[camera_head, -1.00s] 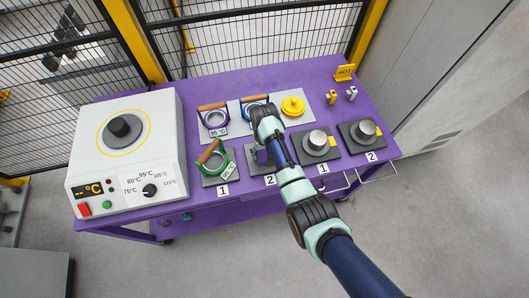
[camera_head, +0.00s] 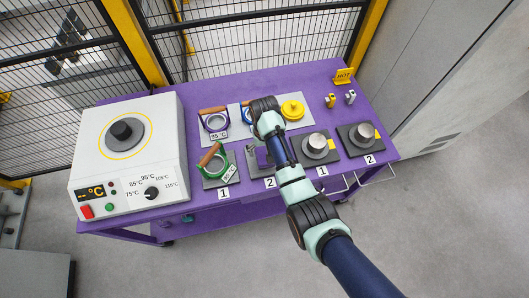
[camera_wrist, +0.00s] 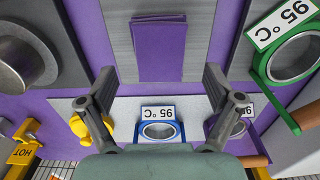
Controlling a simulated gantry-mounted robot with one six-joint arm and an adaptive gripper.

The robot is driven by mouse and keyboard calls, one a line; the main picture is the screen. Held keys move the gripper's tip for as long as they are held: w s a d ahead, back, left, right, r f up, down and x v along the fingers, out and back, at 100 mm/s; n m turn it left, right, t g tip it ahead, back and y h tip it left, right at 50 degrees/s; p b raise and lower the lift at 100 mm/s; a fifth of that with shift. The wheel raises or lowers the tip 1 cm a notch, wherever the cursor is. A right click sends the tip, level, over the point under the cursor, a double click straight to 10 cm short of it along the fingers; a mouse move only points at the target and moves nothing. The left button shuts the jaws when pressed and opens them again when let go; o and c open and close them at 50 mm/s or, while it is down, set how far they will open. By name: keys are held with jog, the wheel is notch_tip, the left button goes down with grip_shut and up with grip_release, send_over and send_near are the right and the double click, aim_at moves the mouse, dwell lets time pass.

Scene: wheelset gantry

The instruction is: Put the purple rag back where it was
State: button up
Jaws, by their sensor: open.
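The purple rag (camera_wrist: 158,50), a folded rectangle, lies flat on a grey plate (camera_wrist: 118,32) in the wrist view. In the head view the rag (camera_head: 263,157) shows only partly beside my arm, on the front plate labelled 2. My gripper (camera_wrist: 160,76) is open and empty. Its fingers are spread to either side of the rag's near end in the wrist view, apart from it and seemingly above it.
A green ring (camera_head: 214,162) on plate 1 stands left of the rag. A blue ring (camera_wrist: 158,130), a purple ring (camera_head: 215,121) and a yellow lid (camera_head: 292,109) lie behind. Silver weights (camera_head: 317,143) stand to the right, a hotplate (camera_head: 91,152) far left.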

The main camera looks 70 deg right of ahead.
aim_at(264, 155)
notch_tip(264, 155, up, 7)
jog(key=p, duration=0.1)
jog(key=shift+r, duration=0.15)
jog(key=w+a+r+n+t+h, duration=0.1)
jog(key=w+a+r+n+t, duration=0.2)
jog(key=a, duration=0.5)
jog(key=w+a+r+n+t+h, duration=0.1)
jog(key=w+a+r+n+t, duration=0.15)
jog(key=w+a, duration=0.45)
jog(key=w+a+r+n+t, duration=0.1)
jog(key=w+a+r+t, duration=0.2)
jog(key=a, duration=0.6)
jog(key=s+a+r+n+t+y, duration=0.1)
jog(key=s+a+r+n+t, duration=0.1)
jog(key=a+r, duration=0.4)
jog(key=s+a+r+n+t+y, duration=0.1)
jog(key=s+a+r+n+t, duration=0.1)
jog(key=a+r, duration=0.4)
jog(key=a, duration=0.4)
jog(key=shift+s+a+r, duration=0.2)
jog(key=shift+s+a, duration=0.05)
